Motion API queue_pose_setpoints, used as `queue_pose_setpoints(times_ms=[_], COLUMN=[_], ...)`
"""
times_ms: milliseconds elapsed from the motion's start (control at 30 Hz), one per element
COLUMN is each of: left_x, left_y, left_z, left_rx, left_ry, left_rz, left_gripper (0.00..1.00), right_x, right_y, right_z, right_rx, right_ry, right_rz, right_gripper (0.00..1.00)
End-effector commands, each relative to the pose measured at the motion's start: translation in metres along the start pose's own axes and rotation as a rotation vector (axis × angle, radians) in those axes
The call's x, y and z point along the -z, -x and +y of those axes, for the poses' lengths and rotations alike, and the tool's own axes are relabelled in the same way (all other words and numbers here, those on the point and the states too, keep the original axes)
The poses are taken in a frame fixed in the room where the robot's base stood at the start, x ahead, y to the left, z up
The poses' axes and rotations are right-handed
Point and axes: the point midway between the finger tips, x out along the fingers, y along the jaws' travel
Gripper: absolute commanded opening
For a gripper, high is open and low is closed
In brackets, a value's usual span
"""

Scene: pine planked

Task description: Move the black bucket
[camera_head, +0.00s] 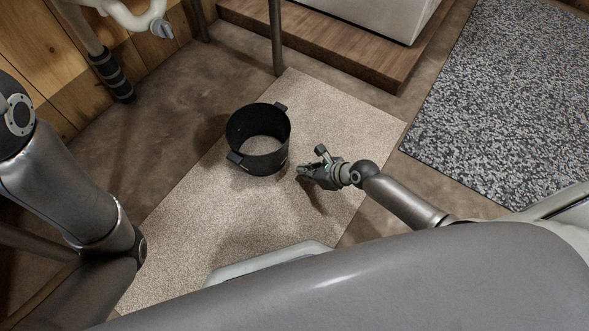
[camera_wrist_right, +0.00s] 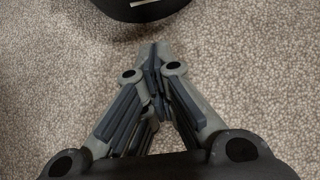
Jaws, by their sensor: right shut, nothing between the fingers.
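The black bucket (camera_head: 243,150) stands upright on a beige rug in the head view, with a dark tab on each of two opposite sides of its rim. I see into it and its bottom looks light. My right gripper (camera_head: 301,171) is just right of the bucket, apart from it, pointing toward it. In the right wrist view the fingers (camera_wrist_right: 155,50) are shut together with nothing between them, and part of the bucket (camera_wrist_right: 130,8) shows at the top edge, ahead of the fingertips. My left arm shows at the left of the head view; its gripper is out of view.
The beige rug (camera_head: 190,235) has free room around the bucket. A wooden step (camera_head: 330,48) with a white block lies behind. A metal post (camera_head: 276,38) stands beyond the bucket. A speckled grey mat (camera_head: 505,95) lies at right, and a wooden wall at left.

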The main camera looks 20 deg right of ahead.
Motion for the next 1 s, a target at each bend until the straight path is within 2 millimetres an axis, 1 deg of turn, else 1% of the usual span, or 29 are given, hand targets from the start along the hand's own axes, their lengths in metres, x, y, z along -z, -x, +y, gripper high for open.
queue_pose_setpoints(times_ms=[33,67,100,200,333,500,800,867,967,1000], left_x=[0.008,0.011,0.011,0.014,0.016,0.016,0.016,0.016,0.014,0.011], left_y=[0.001,0.0,0.007,0.013,0.02,0.022,0.021,0.02,0.012,0.01], left_z=[0.003,0.004,0.004,0.006,0.007,0.008,0.008,0.007,0.006,0.004], left_rx=[-0.006,-0.009,-0.008,-0.008,-0.008,-0.008,-0.009,-0.009,-0.009,-0.005], left_ry=[-0.002,-0.003,-0.003,-0.003,-0.003,-0.003,-0.003,-0.003,-0.002,-0.001], left_rz=[0.02,0.027,0.022,0.023,0.022,0.022,0.023,0.024,0.028,0.021], left_gripper=[0.4,0.4,0.4,0.4,0.4,0.4,0.4,0.4,0.4,0.4], right_x=[0.003,0.002,-0.005,-0.014,-0.023,-0.028,-0.029,-0.029,-0.03,-0.03], right_y=[-0.01,-0.013,-0.018,-0.027,-0.033,-0.035,-0.035,-0.034,-0.031,-0.029], right_z=[0.0,0.0,-0.001,0.0,0.0,0.0,0.0,0.0,0.0,-0.001], right_rx=[0.0,0.0,0.0,0.0,0.0,0.0,0.0,0.0,-0.001,-0.002], right_ry=[0.0,0.0,0.003,0.003,0.001,0.0,0.0,-0.001,-0.003,-0.002], right_rz=[-0.001,-0.002,-0.005,-0.003,-0.003,0.0,0.0,0.0,0.0,0.0], right_gripper=[0.0,0.0,0.0,0.0,0.0,0.0,0.0,0.0,0.0,0.0])
